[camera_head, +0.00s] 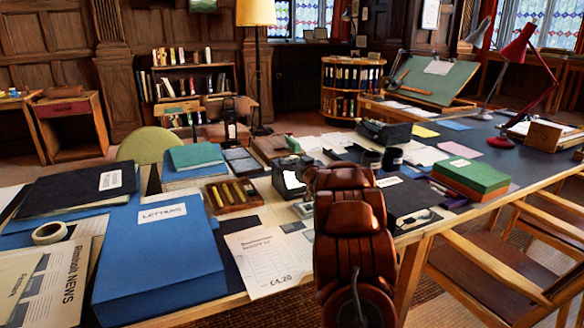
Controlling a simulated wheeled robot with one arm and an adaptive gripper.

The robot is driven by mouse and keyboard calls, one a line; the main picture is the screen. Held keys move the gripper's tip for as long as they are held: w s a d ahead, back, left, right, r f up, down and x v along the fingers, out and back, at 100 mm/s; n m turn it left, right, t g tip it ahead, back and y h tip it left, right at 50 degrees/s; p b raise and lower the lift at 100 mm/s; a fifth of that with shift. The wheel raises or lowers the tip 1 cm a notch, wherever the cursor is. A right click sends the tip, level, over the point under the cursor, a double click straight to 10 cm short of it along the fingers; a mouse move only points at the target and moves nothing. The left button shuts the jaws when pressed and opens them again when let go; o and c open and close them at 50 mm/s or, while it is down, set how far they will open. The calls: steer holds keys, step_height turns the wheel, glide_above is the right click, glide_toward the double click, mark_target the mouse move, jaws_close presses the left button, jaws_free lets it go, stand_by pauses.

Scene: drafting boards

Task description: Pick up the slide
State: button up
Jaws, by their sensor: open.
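I cannot pick out the slide for certain. A small pale item (418,217) lies near the table's front edge, right of my arm, but it is too small to identify. My arm's reddish-brown links rise in the lower middle and cover part of the table. My gripper cannot be made out; the links hide whatever lies behind them.
The long table is crowded. A blue letters box (160,255), a tape roll (50,233), a wooden tray (231,197) and a paper sheet (268,262) lie left. A green box (470,174) and a red lamp (515,80) stand right. Chairs (500,277) line the right front.

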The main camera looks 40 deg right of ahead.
steer(key=shift+w+d, duration=0.1)
steer(key=shift+w, duration=0.25)
steer(key=c, duration=0.9)
steer(key=shift+r, duration=0.1)
steer(key=shift+r+p, duration=0.5)
steer(key=shift+r, duration=1)
steer(key=shift+s+r, duration=0.15)
steer(key=shift+r, duration=0.15)
steer(key=a+v, duration=0.1)
steer(key=v, duration=0.4)
steer(key=a+v, duration=0.1)
steer(key=v, duration=0.4)
steer(key=w+a+r+v, duration=0.1)
steer(key=v, duration=0.4)
steer(key=shift+s+a+r, duration=0.15)
